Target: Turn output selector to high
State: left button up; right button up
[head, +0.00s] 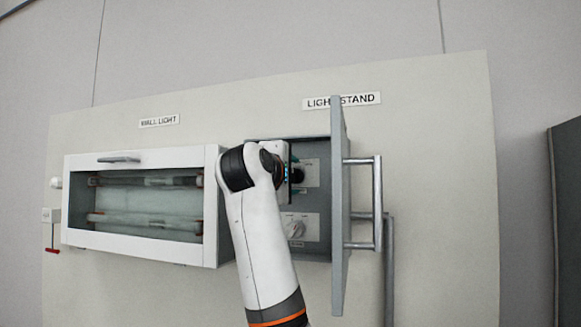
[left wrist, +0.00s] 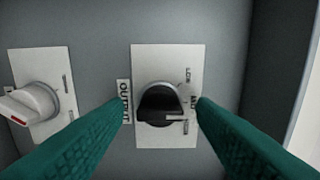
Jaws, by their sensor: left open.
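The output selector is a black knob (left wrist: 160,104) on a white plate (left wrist: 148,54) marked OUTPUT in the left wrist view. LOW and part of a MED label show on its right; a pale mark on the knob points right, toward the lower labels. The knob also shows in the head view (head: 298,176), inside the open grey box under the LIGHT STAND sign. My left gripper (left wrist: 160,106) is open, its teal fingers on either side of the knob; I cannot tell whether they touch it. The right finger partly covers the labels. My right gripper is not in view.
A white knob (head: 295,229) with a red mark sits below the selector. The box's grey door (head: 339,215) stands open on the right, with a bar handle (head: 377,205). A glass-fronted wall light case (head: 140,257) is on the left.

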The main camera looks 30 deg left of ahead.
pick_arm(q)
jog(key=shift+w, duration=0.1)
jog(key=c, duration=1)
jog(key=shift+o, duration=0.2)
jog(key=shift+f+m+b, duration=0.1)
jog(key=shift+m+b, duration=0.2)
jog(key=m+b, duration=0.3)
jog(key=m, duration=0.5)
jog(key=shift+m, duration=0.3)
jog(key=o, duration=1)
jog(key=shift+c, duration=0.2)
